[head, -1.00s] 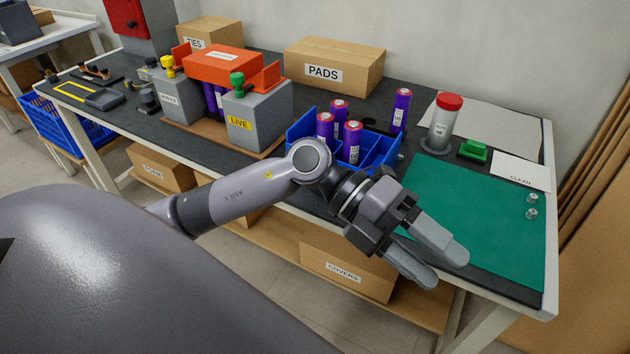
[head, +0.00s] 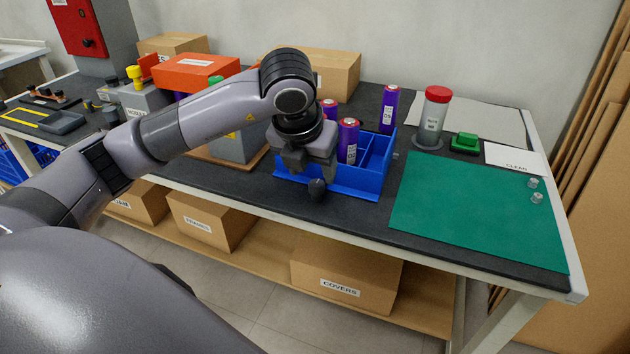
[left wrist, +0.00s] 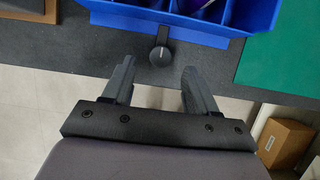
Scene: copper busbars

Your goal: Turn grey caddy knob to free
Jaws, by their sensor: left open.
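The blue caddy (head: 362,182) sits at the front edge of the dark bench, with purple cells standing in it. Its dark grey knob (head: 317,188) sticks out from the front side. In the left wrist view the knob (left wrist: 160,56) has a pale mark line pointing roughly toward the caddy wall. My left gripper (head: 306,178) is open, pointing down at the caddy's front. In the left wrist view its fingers (left wrist: 158,72) are on either side of the knob's line, with visible gaps and nothing held. My right gripper is out of view.
A green mat (head: 475,215) lies to the right, with two small metal pieces on it. A red-capped jar (head: 433,118) and a green block (head: 465,143) stand behind the mat. Grey and orange equipment (head: 195,72) stands left, partly behind my arm. Boxes sit on the lower shelf.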

